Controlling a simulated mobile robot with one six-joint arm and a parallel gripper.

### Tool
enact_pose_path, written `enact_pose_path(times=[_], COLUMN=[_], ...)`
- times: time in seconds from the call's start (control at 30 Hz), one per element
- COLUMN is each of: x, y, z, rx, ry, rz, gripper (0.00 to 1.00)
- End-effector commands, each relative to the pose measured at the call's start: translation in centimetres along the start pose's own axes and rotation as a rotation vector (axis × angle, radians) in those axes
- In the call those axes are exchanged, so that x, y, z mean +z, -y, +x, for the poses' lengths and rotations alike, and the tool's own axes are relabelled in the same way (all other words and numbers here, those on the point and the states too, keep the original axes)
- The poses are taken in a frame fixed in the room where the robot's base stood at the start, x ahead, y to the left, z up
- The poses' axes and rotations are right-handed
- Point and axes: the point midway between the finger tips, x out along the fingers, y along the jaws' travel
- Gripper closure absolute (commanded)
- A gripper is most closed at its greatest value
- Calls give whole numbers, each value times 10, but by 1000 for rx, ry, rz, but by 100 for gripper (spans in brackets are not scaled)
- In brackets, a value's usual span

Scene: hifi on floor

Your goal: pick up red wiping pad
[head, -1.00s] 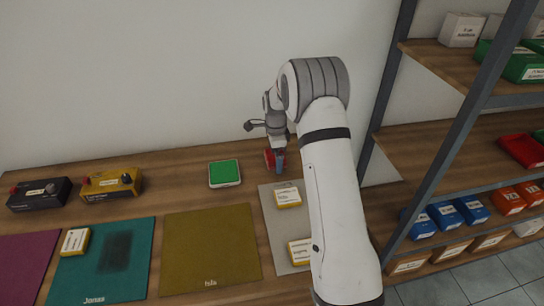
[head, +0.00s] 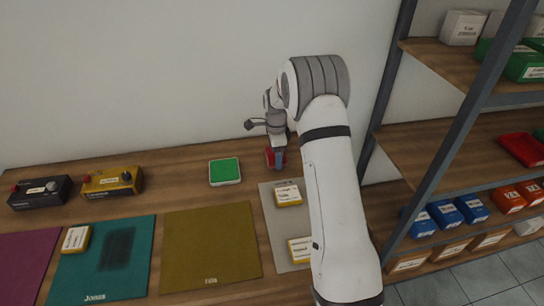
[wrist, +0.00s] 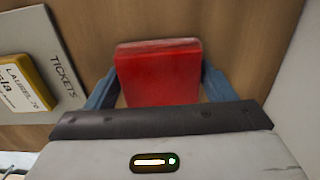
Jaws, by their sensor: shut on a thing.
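The red wiping pad (wrist: 159,73) is a red block between the two blue-grey fingers of my gripper (wrist: 160,88) in the wrist view. My gripper is shut on it, with a finger at its left and right sides. In the head view my gripper (head: 278,160) points down at the back of the wooden table, and part of the red pad (head: 269,157) shows there. I cannot tell whether the pad touches the table.
A green pad in a white tray (head: 224,171) lies to the left. A grey mat (head: 283,236) with yellow-and-white blocks (head: 288,196) lies in front. The wall is behind, and a shelf rack (head: 455,160) stands at right.

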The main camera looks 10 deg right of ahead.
Motion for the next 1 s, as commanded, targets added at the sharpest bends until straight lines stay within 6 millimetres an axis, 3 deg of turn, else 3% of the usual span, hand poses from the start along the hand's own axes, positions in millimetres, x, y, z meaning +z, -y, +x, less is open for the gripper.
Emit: enact_pose_path(times=[0.17, 0.6, 0.97, 1.0], x=[0, -1, -1, -1], y=[1, 1, 0, 0], z=[-12, -90, -101, -100], rx=[-3, -3, 0, 0], ry=[0, 0, 0, 0], rz=[0, 1, 1, 1], gripper=[46, 46, 46, 25])
